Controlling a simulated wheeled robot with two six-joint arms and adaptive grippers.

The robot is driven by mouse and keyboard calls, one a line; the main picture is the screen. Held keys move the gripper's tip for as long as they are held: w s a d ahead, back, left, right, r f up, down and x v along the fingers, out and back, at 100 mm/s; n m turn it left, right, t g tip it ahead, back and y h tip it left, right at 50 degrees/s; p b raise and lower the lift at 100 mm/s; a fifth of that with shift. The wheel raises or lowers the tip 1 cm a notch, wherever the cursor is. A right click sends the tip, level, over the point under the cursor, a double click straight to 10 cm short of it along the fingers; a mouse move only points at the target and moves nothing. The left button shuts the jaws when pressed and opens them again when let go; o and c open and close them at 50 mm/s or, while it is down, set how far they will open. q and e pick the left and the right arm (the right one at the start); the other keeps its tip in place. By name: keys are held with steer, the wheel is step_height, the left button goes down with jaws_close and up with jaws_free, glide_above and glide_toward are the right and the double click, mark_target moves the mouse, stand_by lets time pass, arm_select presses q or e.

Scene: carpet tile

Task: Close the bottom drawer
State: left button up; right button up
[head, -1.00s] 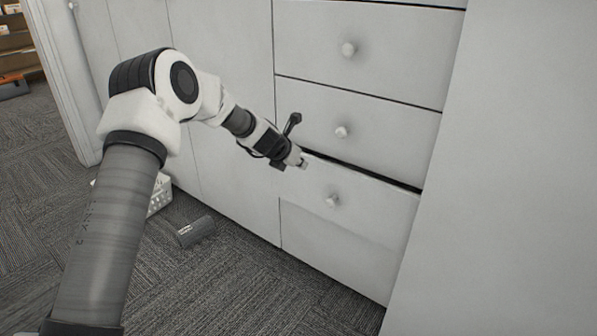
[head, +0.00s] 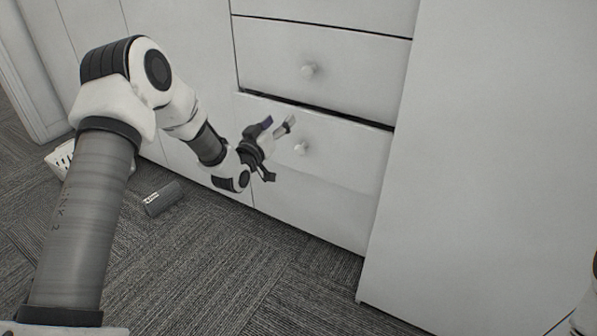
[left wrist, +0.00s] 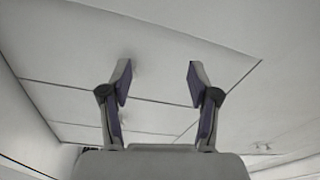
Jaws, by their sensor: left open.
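The bottom drawer (head: 345,155) is a plain white front with a small round knob (head: 301,148). A dark gap runs along its top edge, so it stands slightly out from the cabinet. My left gripper (head: 277,151) is open and empty, in front of the drawer's left part, just left of the knob. Whether it touches the front cannot be told. In the left wrist view its two fingers (left wrist: 158,78) are spread apart, with pale panels and seams behind them. My right gripper is out of sight.
The middle drawer (head: 350,72) above, with its own knob, looks shut. A tall white panel (head: 480,150) stands to the right. A grey cylinder (head: 161,198) and a white basket (head: 62,158) are on the carpet at left. The carpet in front is clear.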

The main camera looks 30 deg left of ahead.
arm_select(q)
steer(key=m+g+h+b, duration=0.1)
steer(key=b, duration=0.2)
glide_toward(297, 151)
steer(key=w, duration=0.3)
steer(key=w+b, duration=0.1)
steer(key=w, duration=0.1)
steer(key=w+b, duration=0.1)
steer(key=w, duration=0.1)
steer(key=w+d+b, duration=0.1)
steer(key=w, duration=0.2)
steer(key=shift+f, duration=0.1)
steer(key=shift+w+r, duration=0.2)
steer(key=shift+w, duration=0.3)
jaws_close()
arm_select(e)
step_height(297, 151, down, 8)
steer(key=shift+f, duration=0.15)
